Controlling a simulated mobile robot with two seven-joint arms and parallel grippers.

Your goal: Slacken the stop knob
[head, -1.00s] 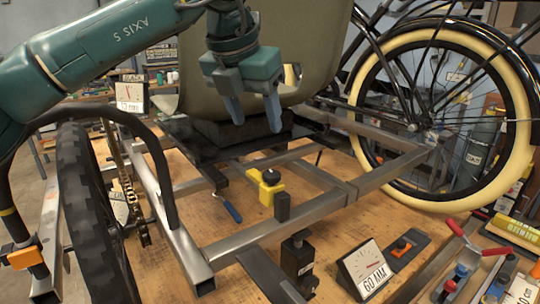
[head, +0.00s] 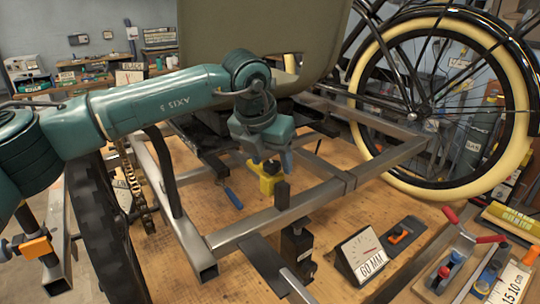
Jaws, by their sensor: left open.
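A yellow stop block (head: 267,185) sits on the inner rail of the steel trike frame (head: 290,210). Its black knob (head: 271,167) is on top, partly hidden by my gripper. My left gripper (head: 271,160) points down, with its blue-grey fingers open just above and around the knob's place in the picture. I cannot tell whether the fingers touch the knob. My right gripper is not in view.
The seat (head: 270,30) rises behind my gripper. A blue-handled lever (head: 233,198) lies left of the yellow block. A 60 MM gauge (head: 360,256) and a tool tray with a red-handled tool (head: 462,242) are at the front right.

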